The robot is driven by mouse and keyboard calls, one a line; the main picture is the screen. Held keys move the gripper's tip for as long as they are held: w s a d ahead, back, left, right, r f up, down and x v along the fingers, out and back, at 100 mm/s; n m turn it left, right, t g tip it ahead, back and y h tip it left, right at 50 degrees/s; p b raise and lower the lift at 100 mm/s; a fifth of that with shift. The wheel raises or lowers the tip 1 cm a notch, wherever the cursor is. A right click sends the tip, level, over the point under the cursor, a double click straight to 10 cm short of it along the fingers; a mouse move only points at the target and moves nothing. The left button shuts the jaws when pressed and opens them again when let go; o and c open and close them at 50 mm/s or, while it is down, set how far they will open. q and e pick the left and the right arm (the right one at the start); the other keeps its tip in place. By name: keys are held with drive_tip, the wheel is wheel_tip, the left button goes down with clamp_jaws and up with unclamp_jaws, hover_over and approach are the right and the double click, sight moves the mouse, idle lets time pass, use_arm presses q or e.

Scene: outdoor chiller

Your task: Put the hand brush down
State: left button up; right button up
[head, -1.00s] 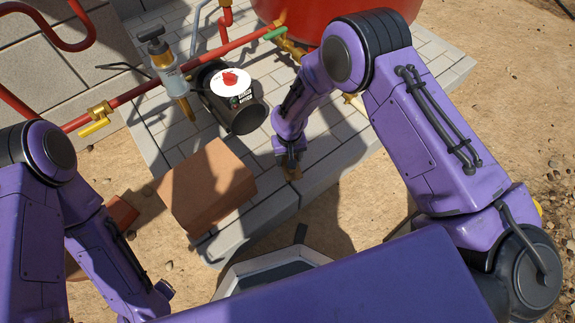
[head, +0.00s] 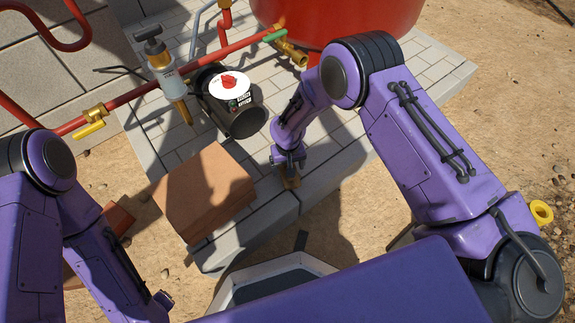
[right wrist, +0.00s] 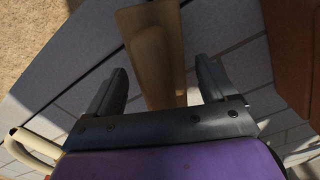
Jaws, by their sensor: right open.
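The hand brush (right wrist: 150,22) has a tan wooden body and lies on the pale paving in the right wrist view. In the head view a small brown part of it (head: 291,181) shows just below my right gripper (head: 288,160). My right gripper is open, with its two dark fingers (right wrist: 162,78) apart on either side of the brush's near part. Gaps show between the fingers and the brush. The bristles are hidden. My left arm hangs at the lower left; its gripper's jaws cannot be made out.
A brown block (head: 203,190) stands on the paving left of my right gripper. Behind it are a black cylinder with a red knob (head: 232,100), red pipes (head: 150,90) and a red tank (head: 335,25). A yellow ring (head: 541,212) lies at the right. Open sandy ground lies right of the paving.

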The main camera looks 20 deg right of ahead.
wheel_tip(320, 180, up, 12)
drive_tip(key=p, duration=0.5)
drive_tip(key=shift+r+p, duration=0.2)
drive_tip(key=shift+p, duration=0.2)
drive_tip(key=s+d+f+m+t, duration=0.1)
drive_tip(key=s+d+f+m, duration=0.1)
drive_tip(key=s+d+f, duration=0.45)
drive_tip(key=s+d+f+m+t, duration=0.15)
drive_tip(key=s+f, duration=0.25)
drive_tip(key=s, duration=0.6)
drive_tip(key=s+d+r+m+h, duration=0.2)
drive_tip(key=s+d, duration=0.5)
drive_tip(key=s, duration=0.5)
drive_tip(key=shift+s+d+r+m+t+h, duration=0.2)
drive_tip(key=shift+r+m+t+h, duration=0.15)
drive_tip(key=shift+r+h, duration=0.35)
